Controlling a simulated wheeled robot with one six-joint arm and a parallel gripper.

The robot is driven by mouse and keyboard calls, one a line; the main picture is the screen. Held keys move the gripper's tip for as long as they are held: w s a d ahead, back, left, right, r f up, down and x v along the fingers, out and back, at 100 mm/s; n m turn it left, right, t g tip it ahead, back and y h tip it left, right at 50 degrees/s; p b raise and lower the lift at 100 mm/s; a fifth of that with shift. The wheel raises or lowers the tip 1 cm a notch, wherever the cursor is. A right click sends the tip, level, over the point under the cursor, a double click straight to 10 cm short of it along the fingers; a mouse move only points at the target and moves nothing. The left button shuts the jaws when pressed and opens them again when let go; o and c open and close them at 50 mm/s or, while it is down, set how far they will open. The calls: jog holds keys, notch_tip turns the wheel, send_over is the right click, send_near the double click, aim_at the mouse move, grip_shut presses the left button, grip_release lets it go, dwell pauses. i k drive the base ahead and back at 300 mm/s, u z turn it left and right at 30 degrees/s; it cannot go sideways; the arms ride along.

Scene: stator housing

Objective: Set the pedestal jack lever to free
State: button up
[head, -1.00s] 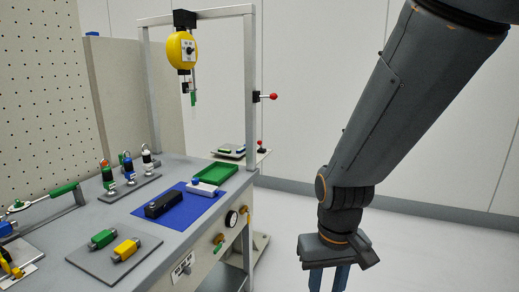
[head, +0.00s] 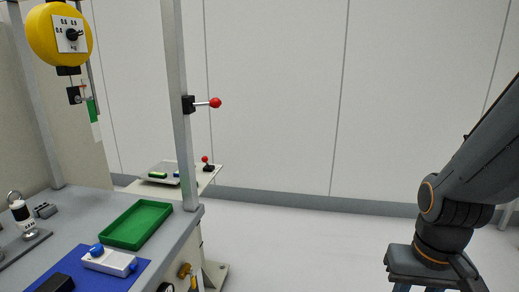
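A small lever with a red ball knob (head: 205,159) stands upright on a dark base at the back right corner of a low pale stand (head: 207,178) behind the bench. I take it for the pedestal jack lever; its markings are too small to read. A second red-knobbed lever (head: 215,103) sticks out to the right from a black block on the bench's upright post. My gripper (head: 432,284) is at the lower right, pointing down, far from both levers. Its fingertips are cut off by the bottom edge, so its opening is hidden.
The bench (head: 190,222) with a green tray (head: 136,225) and a white block with blue knobs (head: 110,262) fills the lower left. A yellow balancer (head: 58,35) hangs above it. The floor (head: 300,245) between bench and arm is clear.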

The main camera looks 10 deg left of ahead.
aim_at(204, 159)
jog(key=z, duration=0.1)
jog(key=i, duration=1.25)
jog(key=u, duration=1.05)
jog(key=i, duration=0.95)
jog(key=u, duration=0.9)
